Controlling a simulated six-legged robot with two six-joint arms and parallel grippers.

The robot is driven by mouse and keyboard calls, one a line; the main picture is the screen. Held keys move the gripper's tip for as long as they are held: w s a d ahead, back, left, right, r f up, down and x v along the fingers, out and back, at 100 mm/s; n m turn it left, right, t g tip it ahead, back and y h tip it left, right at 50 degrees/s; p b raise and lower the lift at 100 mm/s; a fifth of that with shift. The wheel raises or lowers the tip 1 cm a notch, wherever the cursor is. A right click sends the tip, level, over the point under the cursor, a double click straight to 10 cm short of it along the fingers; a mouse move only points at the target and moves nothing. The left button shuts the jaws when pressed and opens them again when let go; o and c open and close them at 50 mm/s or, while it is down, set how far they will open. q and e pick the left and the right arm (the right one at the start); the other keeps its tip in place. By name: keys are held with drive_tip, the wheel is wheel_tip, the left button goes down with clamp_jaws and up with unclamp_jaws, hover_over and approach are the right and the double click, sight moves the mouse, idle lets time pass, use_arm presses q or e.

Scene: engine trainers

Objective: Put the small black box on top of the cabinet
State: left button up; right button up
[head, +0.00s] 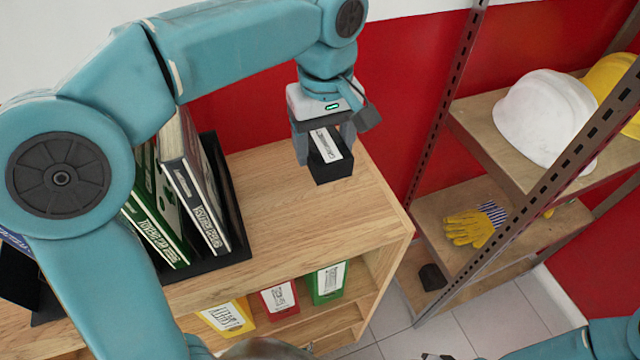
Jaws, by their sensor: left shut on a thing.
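The small black box (333,173) has a white label on its upper face. My left gripper (324,146) comes down from above and is shut on it, with a finger on each side. The box is over the wooden cabinet's top (290,215), near the back right corner. It looks at or very close to the surface; I cannot tell whether it touches. My right gripper does not show; only a teal part of my right arm is at the bottom right.
Binders in a black holder (235,190) stand on the cabinet top to the left. Coloured binders (279,299) sit on a shelf below. A metal-framed rack at right holds a white helmet (545,117), yellow gloves (470,228) and a dark object (432,277). The cabinet top around the box is clear.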

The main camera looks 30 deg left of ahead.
use_arm(q)
hover_over(325, 199)
drive_tip(key=f, duration=0.5)
drive_tip(key=shift+s+d, duration=0.15)
drive_tip(key=shift+s, duration=0.15)
drive_tip(key=f, duration=0.4)
drive_tip(key=shift+w+a+f, duration=0.25)
drive_tip(key=shift+w+f, duration=0.15)
drive_tip(key=shift+s+d+f, duration=0.15)
drive_tip(key=shift+s, duration=0.15)
drive_tip(key=shift+w+f, duration=0.25)
drive_tip(key=shift+f, duration=0.05)
drive_tip(key=o, duration=1.1)
drive_tip(key=shift+r, duration=0.1)
drive_tip(key=shift+s+r, duration=0.1)
drive_tip(key=shift+s, duration=0.05)
